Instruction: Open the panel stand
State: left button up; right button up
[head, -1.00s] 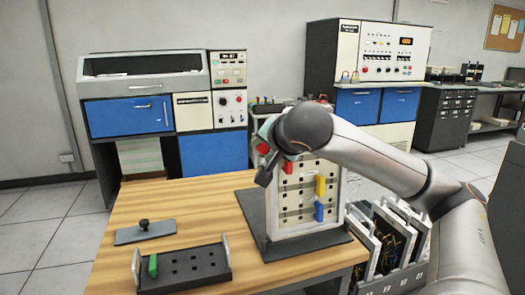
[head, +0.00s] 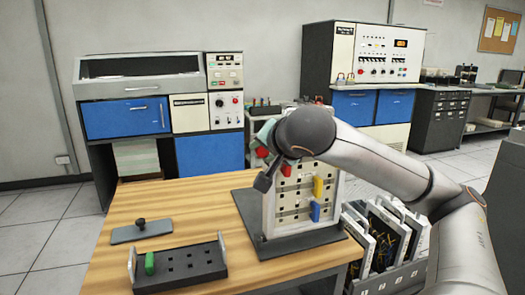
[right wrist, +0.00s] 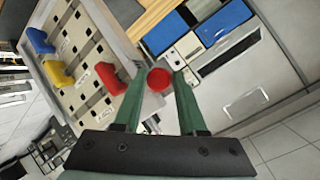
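The panel stand (head: 268,213) is an upright grey frame on a dark base at the table's right side. Its pale slotted panel carries red, yellow (head: 318,187) and blue (head: 315,212) plugs. A round red knob (head: 262,152) sits at its upper left. My right gripper (right wrist: 160,80) is at that corner, its green fingers on either side of the knob, which also shows in the right wrist view (right wrist: 158,78). The fingers are apart; a narrow gap shows beside the knob, and contact is not clear. My right arm hides the panel's top. My left gripper is not in view.
A dark tray (head: 195,268) with a green block (head: 149,263) lies at the table's front left. A grey plate with a black knob (head: 140,230) lies behind it. A rack of wired panels (head: 385,245) stands right of the table. Blue-fronted consoles stand behind.

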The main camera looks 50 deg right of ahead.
jog(key=o, duration=0.4)
jog(key=shift+s+d+f+g, duration=0.1)
jog(key=shift+s+f+g, duration=0.2)
jog(key=shift+f, duration=0.3)
jog(key=shift+r, duration=0.25)
jog(key=p+v, duration=0.3)
jog(key=v, duration=0.9)
jog(key=shift+s+f, duration=0.1)
jog(key=shift+s, duration=0.05)
